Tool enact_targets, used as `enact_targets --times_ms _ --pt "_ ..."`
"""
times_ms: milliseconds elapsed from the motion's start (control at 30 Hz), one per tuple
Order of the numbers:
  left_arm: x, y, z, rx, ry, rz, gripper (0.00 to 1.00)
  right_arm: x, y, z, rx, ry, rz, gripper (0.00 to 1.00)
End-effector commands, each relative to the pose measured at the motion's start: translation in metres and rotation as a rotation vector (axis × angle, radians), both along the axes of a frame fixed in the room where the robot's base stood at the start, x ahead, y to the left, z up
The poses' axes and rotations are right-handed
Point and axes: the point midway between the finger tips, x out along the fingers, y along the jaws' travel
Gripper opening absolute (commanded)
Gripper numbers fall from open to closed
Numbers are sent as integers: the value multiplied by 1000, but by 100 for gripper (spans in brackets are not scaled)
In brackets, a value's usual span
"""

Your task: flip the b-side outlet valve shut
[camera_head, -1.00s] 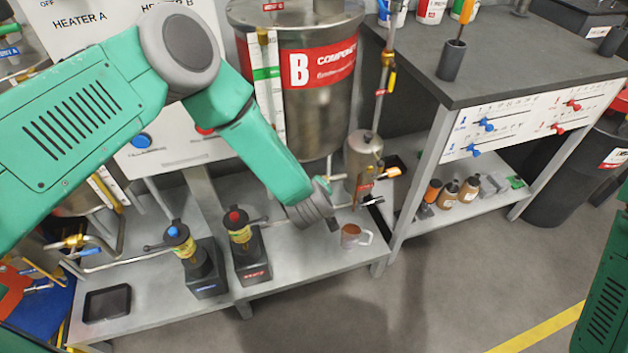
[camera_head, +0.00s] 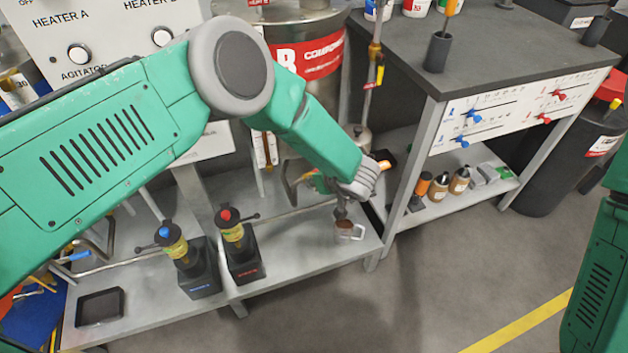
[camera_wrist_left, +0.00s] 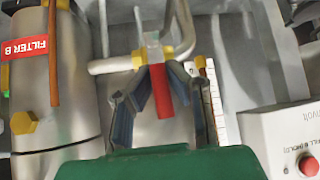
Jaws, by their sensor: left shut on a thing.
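The outlet valve's red handle (camera_wrist_left: 161,92) shows in the left wrist view, hanging down from a clear and yellow fitting on a bent metal pipe. My left gripper (camera_wrist_left: 158,75) has its blue-grey fingers on either side of this handle and is shut on it. In the head view the left arm reaches in front of the steel component B tank (camera_head: 325,85), and the wrist and forearm mostly hide the gripper and the valve. My right arm shows only as a green link at the right edge, with its gripper out of view.
A steel filter B canister (camera_wrist_left: 60,100) stands left in the wrist view, and a white box with a red button (camera_wrist_left: 306,165) at lower right. A dark-topped bench (camera_head: 510,55) is at right.

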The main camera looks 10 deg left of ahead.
Motion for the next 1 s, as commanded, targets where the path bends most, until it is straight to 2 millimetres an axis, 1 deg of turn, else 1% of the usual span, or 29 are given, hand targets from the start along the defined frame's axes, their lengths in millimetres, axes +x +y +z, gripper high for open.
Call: enact_targets --times_ms 33,467,500,533,867,1000 --pt "-4 -7 -4 -9 11 -8 0 0 0 -1 0 0 0 0" --pt "-4 -8 -4 -3 16 -9 0 0 0 -1 0 0 0 0" --pt "-4 -8 -4 -4 16 -9 24 0 0 -1 0 0 0 0" --pt "-4 -7 -4 -3 16 -9 33 0 0 -1 0 0 0 0" --pt "-2 -3 -1 4 9 -4 33 -1 0 0 0 -3 0 0" --pt "-7 -9 9 3 8 -4 33 -2 1 0 -1 -3 0 0"
